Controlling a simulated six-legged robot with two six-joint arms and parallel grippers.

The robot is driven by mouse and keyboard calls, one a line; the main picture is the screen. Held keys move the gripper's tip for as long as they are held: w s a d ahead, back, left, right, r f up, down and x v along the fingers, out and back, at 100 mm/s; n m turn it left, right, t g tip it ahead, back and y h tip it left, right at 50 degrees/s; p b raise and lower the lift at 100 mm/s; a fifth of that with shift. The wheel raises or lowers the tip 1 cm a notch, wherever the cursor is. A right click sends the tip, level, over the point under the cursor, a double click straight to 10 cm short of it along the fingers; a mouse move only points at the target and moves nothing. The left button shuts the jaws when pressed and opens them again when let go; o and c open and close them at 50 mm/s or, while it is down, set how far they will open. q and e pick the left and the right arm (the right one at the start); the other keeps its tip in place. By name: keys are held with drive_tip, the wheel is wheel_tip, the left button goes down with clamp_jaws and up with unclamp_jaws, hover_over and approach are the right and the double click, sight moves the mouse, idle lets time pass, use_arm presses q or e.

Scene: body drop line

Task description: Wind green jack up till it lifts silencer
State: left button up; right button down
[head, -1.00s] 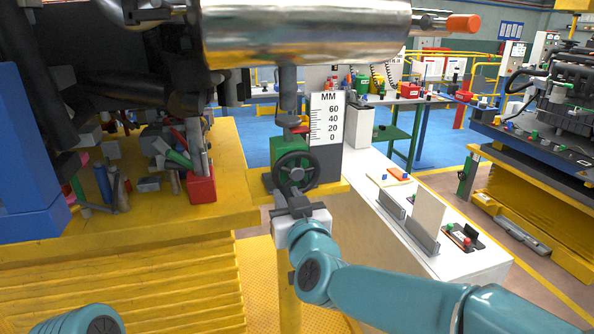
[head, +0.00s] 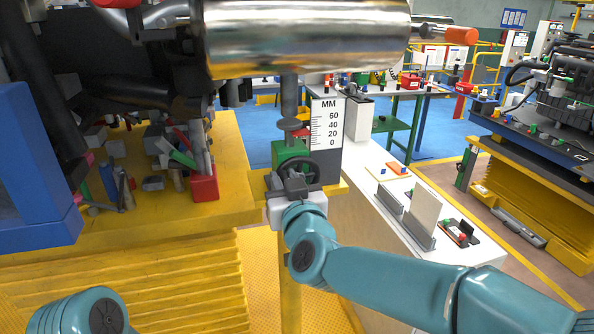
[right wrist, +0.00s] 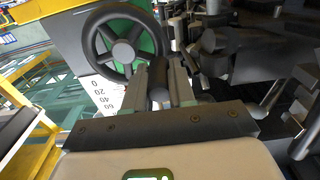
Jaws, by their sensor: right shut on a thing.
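The silencer (head: 310,38) is a shiny metal cylinder across the top of the head view. A grey post (head: 289,95) shows under it, above the round grey top (head: 290,124) of the green jack (head: 288,152); I cannot tell whether they touch. The jack's black handwheel (head: 298,176) faces me and shows large in the right wrist view (right wrist: 122,45). My right gripper (head: 297,192) is at the wheel's lower part and hides some of it. In the right wrist view its fingers (right wrist: 168,80) are shut on the wheel's dark handle (right wrist: 184,85). My left gripper is out of view.
A red box (head: 203,187) and loose parts lie on the yellow platform (head: 150,225) at left. A white bench (head: 450,262) with plates and small parts runs along the right.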

drive_tip(key=shift+w+d+f, duration=0.15)
drive_tip(key=shift+d+f, duration=0.05)
drive_tip(key=shift+d, duration=0.1)
